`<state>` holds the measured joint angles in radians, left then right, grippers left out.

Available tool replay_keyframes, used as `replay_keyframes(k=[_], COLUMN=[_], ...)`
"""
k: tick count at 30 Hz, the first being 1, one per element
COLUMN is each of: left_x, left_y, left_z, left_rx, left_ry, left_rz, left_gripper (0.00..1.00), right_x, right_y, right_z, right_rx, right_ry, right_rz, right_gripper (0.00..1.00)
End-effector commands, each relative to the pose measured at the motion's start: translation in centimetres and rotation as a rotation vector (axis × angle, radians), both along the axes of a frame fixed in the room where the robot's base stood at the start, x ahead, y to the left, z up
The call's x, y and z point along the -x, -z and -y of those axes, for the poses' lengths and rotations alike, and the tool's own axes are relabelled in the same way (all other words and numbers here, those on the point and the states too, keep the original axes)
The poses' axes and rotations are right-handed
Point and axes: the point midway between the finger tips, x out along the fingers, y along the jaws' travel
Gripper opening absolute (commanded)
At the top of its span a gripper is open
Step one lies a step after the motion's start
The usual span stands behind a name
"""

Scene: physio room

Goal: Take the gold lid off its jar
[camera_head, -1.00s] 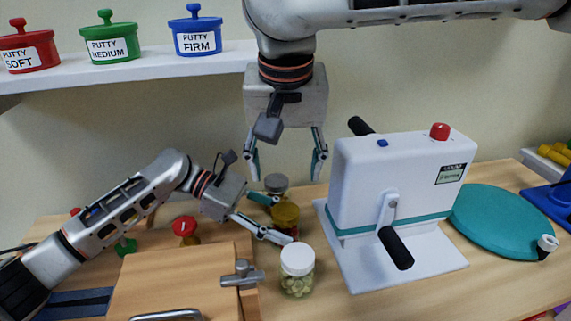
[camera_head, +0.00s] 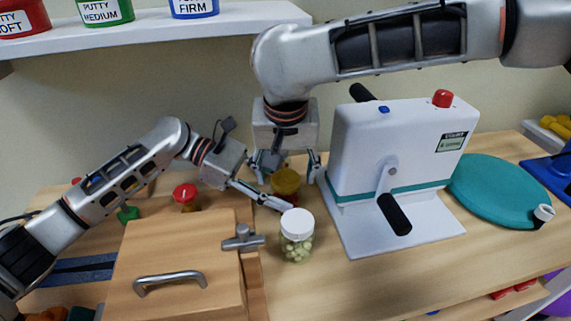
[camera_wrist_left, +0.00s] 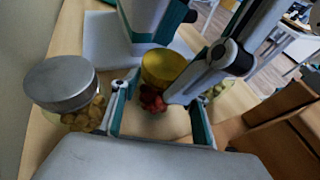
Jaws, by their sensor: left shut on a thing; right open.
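The jar with the gold lid (camera_head: 286,181) stands on the table behind the white-lidded jar. In the left wrist view the gold lid (camera_wrist_left: 166,66) sits on the jar, with red contents (camera_wrist_left: 152,100) below it. My left gripper (camera_head: 275,190) comes in from the left, shut on this jar below the lid; its fingers (camera_wrist_left: 158,115) flank the jar. My right gripper (camera_head: 288,176) reaches down from above, open, with its fingers around the sides of the gold lid. I cannot tell whether they touch it. The jar body is mostly hidden in the head view.
A white-lidded jar (camera_head: 297,226) stands just in front. A silver-lidded jar (camera_wrist_left: 60,84) is close beside. The white crank machine (camera_head: 400,150) stands to the right, a wooden box (camera_head: 180,255) at the front left. Free table lies at the front right.

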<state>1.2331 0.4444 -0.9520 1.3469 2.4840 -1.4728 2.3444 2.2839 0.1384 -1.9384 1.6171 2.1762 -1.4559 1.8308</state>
Motion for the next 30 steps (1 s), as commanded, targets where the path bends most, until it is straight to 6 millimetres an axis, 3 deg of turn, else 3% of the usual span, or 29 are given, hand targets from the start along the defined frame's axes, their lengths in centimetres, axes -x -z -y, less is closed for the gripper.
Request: replay_keyframes(k=[7, 12, 13, 22, 30], left_x=[0.03, 0.03, 0.03, 0.04, 0.03], left_y=[0.19, 0.19, 0.19, 0.19, 0.2], left_z=[-0.01, -0.01, -0.01, -0.01, 0.0], left_rx=[-0.002, -0.002, -0.002, -0.002, -0.002], left_ry=[0.0, 0.0, 0.0, 0.0, 0.001], left_rz=[-0.002, -0.002, -0.002, -0.002, -0.001], left_gripper=[0.0, 0.0, 0.0, 0.0, 0.0], right_x=[-0.03, -0.02, -0.02, 0.0, -0.03], right_y=[0.07, 0.07, 0.07, 0.09, 0.17], right_z=[-0.01, -0.01, -0.01, 0.06, 0.26], right_rx=[0.0, 0.0, 0.0, -0.004, -0.009], right_ry=[0.0, 0.0, 0.0, -0.081, -0.516], right_rz=[0.0, 0.0, 0.0, -0.006, -0.007], right_gripper=[0.59, 0.15, 0.13, 0.12, 0.12])
